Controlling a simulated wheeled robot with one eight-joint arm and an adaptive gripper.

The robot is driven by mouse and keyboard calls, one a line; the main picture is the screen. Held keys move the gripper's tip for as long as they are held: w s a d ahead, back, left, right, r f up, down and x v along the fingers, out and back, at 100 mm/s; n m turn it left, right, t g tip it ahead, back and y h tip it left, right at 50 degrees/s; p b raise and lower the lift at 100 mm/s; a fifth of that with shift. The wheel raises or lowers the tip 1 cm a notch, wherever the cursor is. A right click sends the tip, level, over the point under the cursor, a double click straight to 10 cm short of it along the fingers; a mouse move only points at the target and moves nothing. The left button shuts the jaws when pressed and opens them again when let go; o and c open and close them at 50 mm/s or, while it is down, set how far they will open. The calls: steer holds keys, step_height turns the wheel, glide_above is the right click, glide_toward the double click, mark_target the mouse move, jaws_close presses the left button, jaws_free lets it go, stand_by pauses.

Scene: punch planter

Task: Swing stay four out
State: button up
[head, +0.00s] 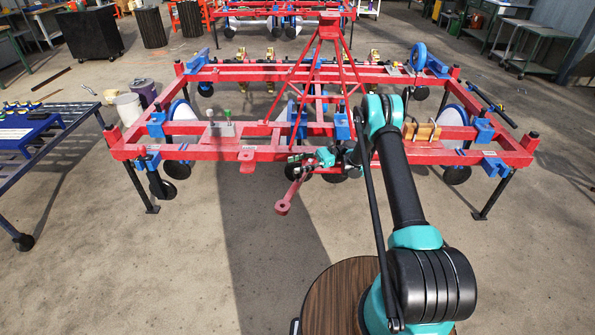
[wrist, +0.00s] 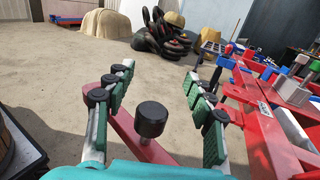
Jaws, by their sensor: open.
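A red bar, which looks like a stay (head: 289,195), juts out from the front rail of the red planter frame (head: 200,148) towards me, with a rounded eye at its free end. In the wrist view the red bar (wrist: 124,130) carries an upright black knob (wrist: 151,118) on a short pin. My gripper (wrist: 158,75) is open, with its green-padded fingers to either side of the knob. I see a gap between each pad and the knob. In the head view my gripper (head: 297,165) is small beside the front rail, and the knob is hard to make out there.
Blue brackets (head: 147,162) and discs line the frame, and its rail (wrist: 265,130) runs close on the right in the wrist view. A blue rolling table (head: 45,150) stands at the left. The floor in front is clear.

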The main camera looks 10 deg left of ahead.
step_height(320, 180, up, 6)
steer(key=shift+r, duration=0.1)
stand_by(0.4)
